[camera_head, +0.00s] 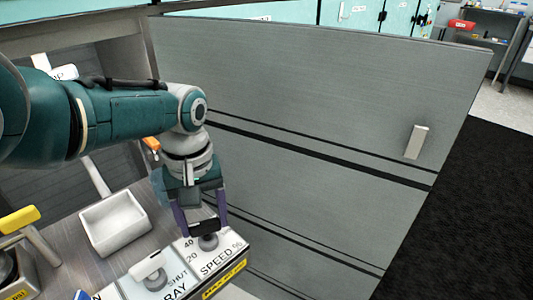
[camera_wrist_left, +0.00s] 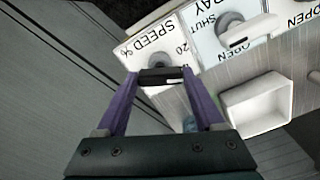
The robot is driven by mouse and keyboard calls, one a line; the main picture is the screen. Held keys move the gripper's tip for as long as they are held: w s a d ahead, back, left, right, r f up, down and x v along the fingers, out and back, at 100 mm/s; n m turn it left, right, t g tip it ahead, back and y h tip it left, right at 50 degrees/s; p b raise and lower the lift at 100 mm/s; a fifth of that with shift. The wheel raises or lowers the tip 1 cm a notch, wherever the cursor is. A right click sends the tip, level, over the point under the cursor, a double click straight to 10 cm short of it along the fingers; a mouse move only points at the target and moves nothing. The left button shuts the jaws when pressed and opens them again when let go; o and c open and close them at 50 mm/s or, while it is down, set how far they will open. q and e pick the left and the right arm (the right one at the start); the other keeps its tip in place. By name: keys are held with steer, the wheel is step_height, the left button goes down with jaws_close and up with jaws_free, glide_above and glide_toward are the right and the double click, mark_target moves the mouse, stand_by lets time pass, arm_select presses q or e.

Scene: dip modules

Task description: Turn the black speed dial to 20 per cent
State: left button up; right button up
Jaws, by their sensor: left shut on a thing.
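The speed dial (camera_head: 208,242) stands on a white panel marked "SPEED %" (camera_head: 217,264), with "40" and "20" printed to its left in the head view. My left gripper (camera_head: 208,228) reaches down over the dial, its purple fingers shut on it. My right gripper is not in view.
Beside the speed panel is a white lever (camera_head: 147,266) on a grey round mount marked "SHUT". A white open tray (camera_head: 115,224) lies behind it on the bench. A yellow-handled part (camera_head: 19,219) is at far left. A large grey panel (camera_head: 320,110) rises close behind my gripper.

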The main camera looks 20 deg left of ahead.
mark_target(203, 223)
arm_select(q)
steer(key=n, duration=0.4)
steer(key=shift+n, duration=0.4)
stand_by(0.4)
steer(key=o, duration=1.4)
step_height(203, 223, up, 10)
steer(key=p, duration=0.9)
